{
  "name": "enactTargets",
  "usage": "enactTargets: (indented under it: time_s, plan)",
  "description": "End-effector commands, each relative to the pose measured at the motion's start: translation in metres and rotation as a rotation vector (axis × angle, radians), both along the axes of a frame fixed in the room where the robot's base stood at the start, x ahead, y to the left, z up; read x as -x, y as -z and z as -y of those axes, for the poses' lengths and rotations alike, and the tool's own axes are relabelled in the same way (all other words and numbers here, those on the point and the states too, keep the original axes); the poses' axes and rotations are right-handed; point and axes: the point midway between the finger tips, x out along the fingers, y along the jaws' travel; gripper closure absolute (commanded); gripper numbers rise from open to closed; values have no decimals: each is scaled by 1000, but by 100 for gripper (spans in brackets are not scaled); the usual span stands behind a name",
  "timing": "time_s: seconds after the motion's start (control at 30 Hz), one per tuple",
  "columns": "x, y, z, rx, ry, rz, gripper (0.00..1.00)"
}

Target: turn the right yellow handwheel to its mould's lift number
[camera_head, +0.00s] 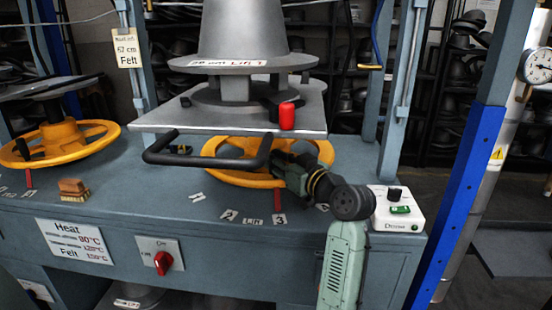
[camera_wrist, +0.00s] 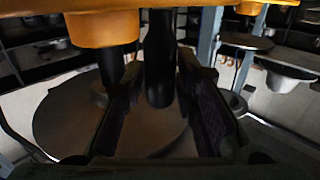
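The right yellow handwheel (camera_head: 222,176) lies flat on the blue-grey bench under the press plate; its right side is partly hidden by my arm. Its yellow underside shows in the wrist view (camera_wrist: 100,30). My gripper (camera_head: 282,165) is at the wheel's right part. In the wrist view its dark fingers (camera_wrist: 157,75) stand apart, one each side of a black upright post (camera_wrist: 159,60); contact is unclear. A red pointer (camera_head: 277,198) is near card 3 (camera_head: 279,219). Card 2 (camera_head: 229,215) lies further left. The mould (camera_head: 243,30) has a label (camera_head: 228,63) seeming to end "LIFT 1".
A black bar handle (camera_head: 205,158) juts out before the wheel, below the plate (camera_head: 175,118). A white control box (camera_head: 409,221) stands right of my arm. A brush (camera_head: 73,188) and the left handwheel (camera_head: 85,146) are at left. A red switch (camera_head: 163,262) is on the bench front.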

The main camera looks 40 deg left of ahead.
Motion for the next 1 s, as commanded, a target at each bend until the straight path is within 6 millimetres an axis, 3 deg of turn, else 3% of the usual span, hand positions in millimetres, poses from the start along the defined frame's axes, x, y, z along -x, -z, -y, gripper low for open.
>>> enactTargets:
  time_s: [0.37,1.0]
  plan:
    - [0,0,0,0,0,0,100]
    - [2,0,-1,1,9,0,100]
